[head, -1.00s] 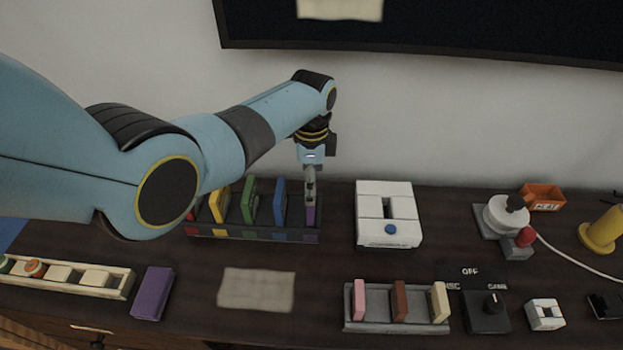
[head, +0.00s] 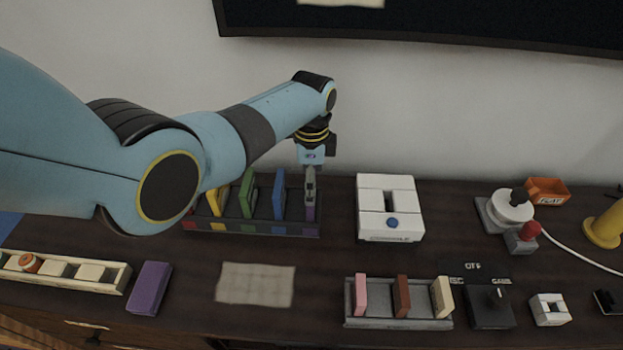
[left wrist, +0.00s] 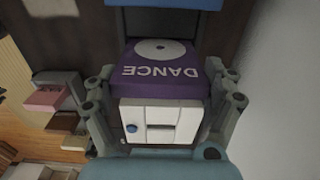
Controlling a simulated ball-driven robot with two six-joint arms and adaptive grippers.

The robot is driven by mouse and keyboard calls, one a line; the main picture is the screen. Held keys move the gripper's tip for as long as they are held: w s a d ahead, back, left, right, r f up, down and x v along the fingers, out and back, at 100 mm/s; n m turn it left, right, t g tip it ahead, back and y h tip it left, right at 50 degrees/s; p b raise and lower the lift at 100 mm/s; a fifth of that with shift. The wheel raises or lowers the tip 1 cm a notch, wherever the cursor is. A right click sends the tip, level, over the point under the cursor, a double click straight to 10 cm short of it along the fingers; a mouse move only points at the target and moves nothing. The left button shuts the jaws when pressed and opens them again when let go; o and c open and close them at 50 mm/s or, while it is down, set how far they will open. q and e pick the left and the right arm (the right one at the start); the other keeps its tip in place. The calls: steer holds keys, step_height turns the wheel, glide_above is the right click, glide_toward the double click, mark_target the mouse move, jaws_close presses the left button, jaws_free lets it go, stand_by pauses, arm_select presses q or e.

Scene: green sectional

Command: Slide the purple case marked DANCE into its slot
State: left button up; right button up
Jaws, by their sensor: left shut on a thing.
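The purple case marked DANCE (left wrist: 165,68) is between the fingers of my left gripper (head: 310,188) in the left wrist view, its lettering facing the camera. In the head view the gripper points down and is shut on the case (head: 311,213) at the right end of the dark rack (head: 254,229). That end slot has a purple label. The case stands roughly upright there; the fingers hide much of it, and I cannot tell how deep it sits. My right gripper is not in view.
The rack also holds yellow (head: 217,202), green (head: 247,195) and blue (head: 279,195) cases. A white console (head: 403,227) stands to its right. Another purple block (head: 149,288) lies at front left. A grey tray (head: 398,323) holds three small blocks. A beige cloth (head: 255,285) lies in front.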

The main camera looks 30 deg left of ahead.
arm_select(q)
steer(key=shift+f+b, duration=0.95)
steer(key=shift+f, duration=0.25)
steer(key=o, duration=1)
steer(key=shift+r, duration=0.1)
step_height(320, 180, up, 12)
steer(key=shift+f, duration=0.1)
